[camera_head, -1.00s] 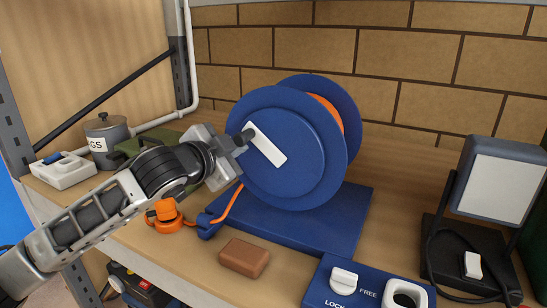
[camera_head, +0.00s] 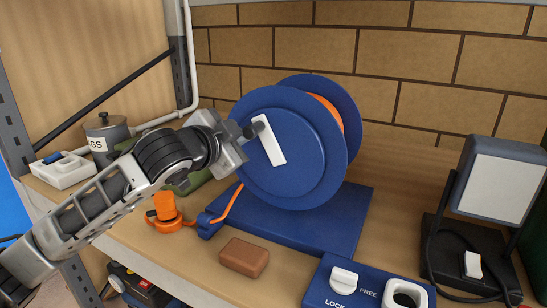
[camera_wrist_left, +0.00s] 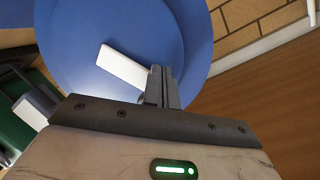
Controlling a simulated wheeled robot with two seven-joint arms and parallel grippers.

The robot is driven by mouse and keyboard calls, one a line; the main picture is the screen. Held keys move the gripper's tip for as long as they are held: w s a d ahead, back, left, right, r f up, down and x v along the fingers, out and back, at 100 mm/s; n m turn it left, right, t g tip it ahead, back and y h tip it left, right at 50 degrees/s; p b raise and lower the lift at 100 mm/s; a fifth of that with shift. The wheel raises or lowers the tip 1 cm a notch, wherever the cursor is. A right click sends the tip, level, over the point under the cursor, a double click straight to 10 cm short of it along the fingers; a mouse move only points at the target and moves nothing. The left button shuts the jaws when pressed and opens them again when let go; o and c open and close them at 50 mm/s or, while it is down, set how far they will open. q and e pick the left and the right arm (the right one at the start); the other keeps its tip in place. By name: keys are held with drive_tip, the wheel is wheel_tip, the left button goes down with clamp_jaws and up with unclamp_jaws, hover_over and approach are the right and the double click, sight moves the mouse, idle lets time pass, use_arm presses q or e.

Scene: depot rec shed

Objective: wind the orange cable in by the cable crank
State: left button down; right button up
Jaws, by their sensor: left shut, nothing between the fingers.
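The cable reel (camera_head: 300,175) is a blue drum on a blue base, with orange cable (camera_head: 326,108) wound between its discs. Its crank (camera_head: 271,145) is a white bar on the front disc, tilted with its upper end leftward. My left gripper (camera_head: 249,132) is shut and empty at that upper end; its dark fingers hide the crank's grip. In the left wrist view the closed fingers (camera_wrist_left: 163,88) stand beside the end of the white bar (camera_wrist_left: 122,68). A strand of orange cable (camera_head: 230,203) runs down to a blue guide, with an orange plug (camera_head: 166,212) left of it.
A brown block (camera_head: 244,257) lies before the reel. A blue LOCK/FREE panel (camera_head: 366,290) with a white lever (camera_head: 344,280) is at front. A lamp (camera_head: 495,185) stands right. A grey pot (camera_head: 106,133), white box (camera_head: 64,170) and green case (camera_head: 190,182) are left.

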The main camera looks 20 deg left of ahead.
use_arm(q)
drive_tip(key=shift+d+r, duration=0.55)
drive_tip(key=shift+r, duration=0.05)
drive_tip(key=s+a+f+b, duration=0.1)
drive_tip(key=s+b, duration=0.3)
drive_tip(key=s, duration=0.5)
drive_tip(key=shift+a+f, duration=0.15)
drive_tip(key=shift+a, duration=0.35)
